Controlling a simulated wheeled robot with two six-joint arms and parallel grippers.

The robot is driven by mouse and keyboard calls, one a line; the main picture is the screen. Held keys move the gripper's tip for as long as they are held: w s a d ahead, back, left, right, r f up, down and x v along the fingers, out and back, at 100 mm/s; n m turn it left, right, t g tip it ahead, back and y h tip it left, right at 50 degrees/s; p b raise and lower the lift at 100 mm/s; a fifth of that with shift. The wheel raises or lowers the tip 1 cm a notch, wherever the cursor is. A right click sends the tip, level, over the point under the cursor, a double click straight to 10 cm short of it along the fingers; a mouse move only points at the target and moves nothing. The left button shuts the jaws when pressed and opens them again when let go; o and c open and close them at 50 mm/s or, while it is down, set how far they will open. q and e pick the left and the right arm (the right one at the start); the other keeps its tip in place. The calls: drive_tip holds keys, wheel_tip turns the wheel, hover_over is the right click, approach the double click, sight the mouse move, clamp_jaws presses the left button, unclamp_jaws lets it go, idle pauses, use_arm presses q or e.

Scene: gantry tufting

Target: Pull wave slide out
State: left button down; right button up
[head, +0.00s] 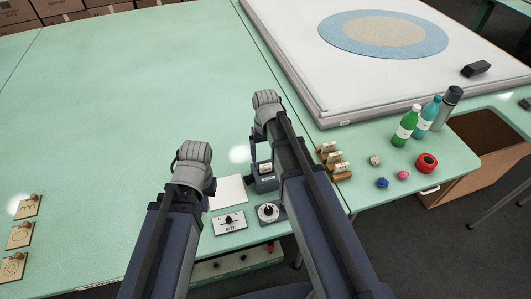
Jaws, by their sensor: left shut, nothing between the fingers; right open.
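Three tan wooden slides with small knobs lie at the left edge of the green table. The far one (27,206) bears a curvy mark that may be a wave, the middle one (19,235) a mark too small to read, and the near one (13,266) a round shape. A dark blue device (264,184) with a pale piece in its top stands between my arms; I cannot tell whether that piece is a slide. My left gripper (193,153) is shut and empty, above the table left of the device. My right gripper (266,99) is open, beyond the device. Both fingertips are hardly visible.
A white sheet (228,192), a SIZE panel (229,222) and a dial box (270,212) lie near the device. A large white frame (300,55) with a blue-and-tan disc fills the back right. Bottles (406,127) and yarn stand right. The table's left middle is clear.

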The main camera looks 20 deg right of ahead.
sight(266, 165)
wheel_tip(266, 165, down, 7)
drive_tip(key=b, duration=0.6)
drive_tip(key=shift+r, duration=0.1)
idle(0.5)
clamp_jaws()
idle(0.6)
drive_tip(key=c, duration=0.6)
unclamp_jaws()
clamp_jaws()
